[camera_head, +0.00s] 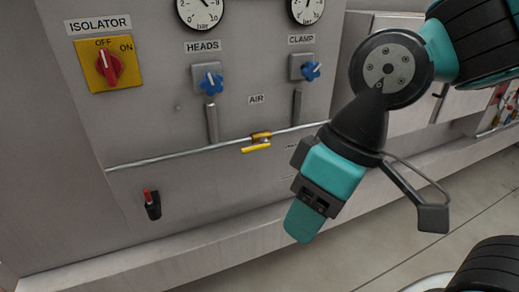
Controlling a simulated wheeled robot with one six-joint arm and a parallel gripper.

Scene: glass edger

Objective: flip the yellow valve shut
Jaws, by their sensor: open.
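The yellow valve (256,148) sits on a thin metal pipe across the front of the grey machine panel. Its lever lies along the pipe, just below it, and its brass-coloured body (261,136) is on the pipe. My gripper (305,218), teal and black, hangs right of and below the valve and points down-left. It is apart from the valve and holds nothing that I can see. The gap between its fingers is hard to make out from this angle.
Two blue knobs (211,84) (312,71) sit above the pipe, under gauges. A red switch on a yellow ISOLATOR plate (123,65) is at upper left. A small red-tipped lever (151,203) is at lower left. The panel's lower ledge (130,248) juts out; floor is open at lower right.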

